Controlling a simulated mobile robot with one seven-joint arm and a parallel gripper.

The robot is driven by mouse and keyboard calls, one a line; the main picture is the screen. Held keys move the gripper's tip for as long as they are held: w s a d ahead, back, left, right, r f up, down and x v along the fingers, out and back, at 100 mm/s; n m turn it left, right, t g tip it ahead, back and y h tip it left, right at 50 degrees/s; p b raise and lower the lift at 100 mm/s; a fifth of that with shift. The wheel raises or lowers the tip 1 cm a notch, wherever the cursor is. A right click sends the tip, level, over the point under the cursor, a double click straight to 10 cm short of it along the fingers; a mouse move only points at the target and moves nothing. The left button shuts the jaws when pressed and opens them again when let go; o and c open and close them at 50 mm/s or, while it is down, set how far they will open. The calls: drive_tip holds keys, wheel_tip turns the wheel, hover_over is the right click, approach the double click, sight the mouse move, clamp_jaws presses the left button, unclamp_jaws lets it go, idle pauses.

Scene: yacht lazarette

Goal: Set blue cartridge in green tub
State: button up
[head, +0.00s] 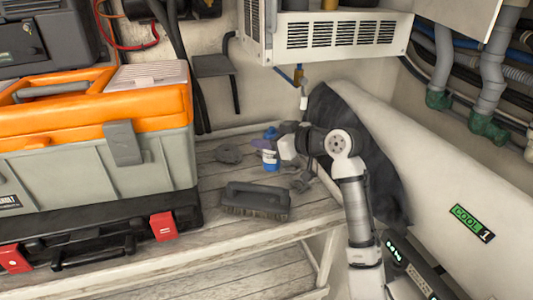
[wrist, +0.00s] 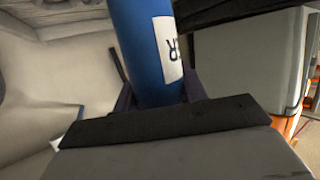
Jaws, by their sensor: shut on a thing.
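The blue cartridge (wrist: 145,45), a cylinder with a white label, stands between the dark fingers of my gripper (wrist: 157,98) in the wrist view. My gripper is shut on it. In the head view the cartridge (head: 269,158) is small, above the wooden bench, left of my gripper's wrist. I cannot tell whether it touches the bench. I see no green tub in either view.
A slatted wooden bench (head: 220,180) holds a dark brush (head: 255,199) and a grey round item (head: 229,153). An orange and grey toolbox (head: 100,120) fills the left. A white vented unit (head: 335,35) hangs above. Dark cloth (head: 385,180) drapes behind my arm.

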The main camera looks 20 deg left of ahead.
sight(267, 156)
drive_tip(key=shift+f+p, duration=0.4)
drive_tip(key=shift+f, duration=2.4)
drive_tip(key=shift+f, duration=0.15)
drive_tip(key=o, duration=1)
drive_tip(key=shift+o, duration=0.2)
